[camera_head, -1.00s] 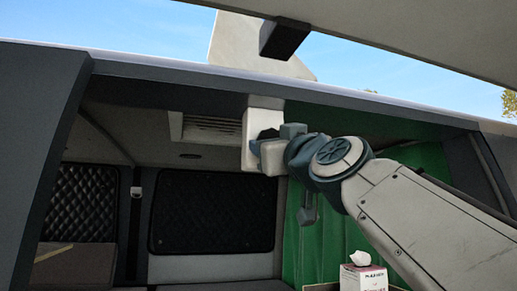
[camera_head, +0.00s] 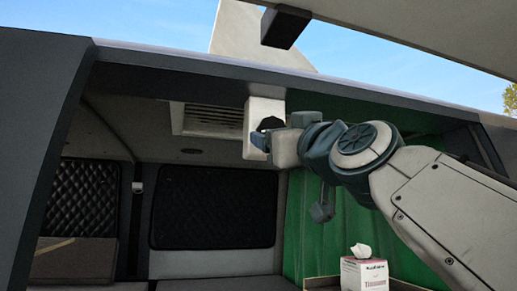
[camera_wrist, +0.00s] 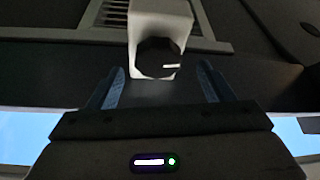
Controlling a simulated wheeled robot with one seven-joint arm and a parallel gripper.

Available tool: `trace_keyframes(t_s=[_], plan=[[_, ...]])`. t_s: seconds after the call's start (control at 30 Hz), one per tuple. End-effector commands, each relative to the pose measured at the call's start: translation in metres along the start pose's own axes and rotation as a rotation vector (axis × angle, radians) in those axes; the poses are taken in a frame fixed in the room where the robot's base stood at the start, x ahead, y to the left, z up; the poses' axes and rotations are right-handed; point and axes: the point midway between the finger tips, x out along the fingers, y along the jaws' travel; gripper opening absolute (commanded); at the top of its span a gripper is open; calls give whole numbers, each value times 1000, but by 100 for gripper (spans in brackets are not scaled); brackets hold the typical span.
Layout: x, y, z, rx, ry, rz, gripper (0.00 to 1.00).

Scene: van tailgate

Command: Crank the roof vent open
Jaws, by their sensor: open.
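The roof vent (camera_head: 205,120) is a pale slatted grille in the van's ceiling, with a light housing (camera_head: 262,112) on its right side. A dark round knob (camera_head: 270,124) sits on the housing. In the wrist view the knob (camera_wrist: 159,58) has a white mark pointing right, and the housing (camera_wrist: 160,18) and slats (camera_wrist: 115,14) show above it. My gripper (camera_head: 262,138) is open at the housing. In the wrist view its blue fingers (camera_wrist: 160,84) stand apart on either side, just short of the knob. A raised pale panel (camera_head: 235,35) stands above the roof edge outside.
The roof's front edge (camera_head: 300,85) runs just above my arm. The raised tailgate (camera_head: 420,35) hangs overhead. A green curtain (camera_head: 300,235) and a tissue box (camera_head: 363,274) are below my arm. The space left of the gripper, under the ceiling, is free.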

Motion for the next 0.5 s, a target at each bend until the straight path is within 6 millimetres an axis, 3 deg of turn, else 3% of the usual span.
trace_keyframes(t_s=[0.03,0.2,0.5], plan=[[-17,-1,4,0,5,2,74],[-55,-2,4,0,2,0,74],[-91,-3,1,1,-1,-2,74]])
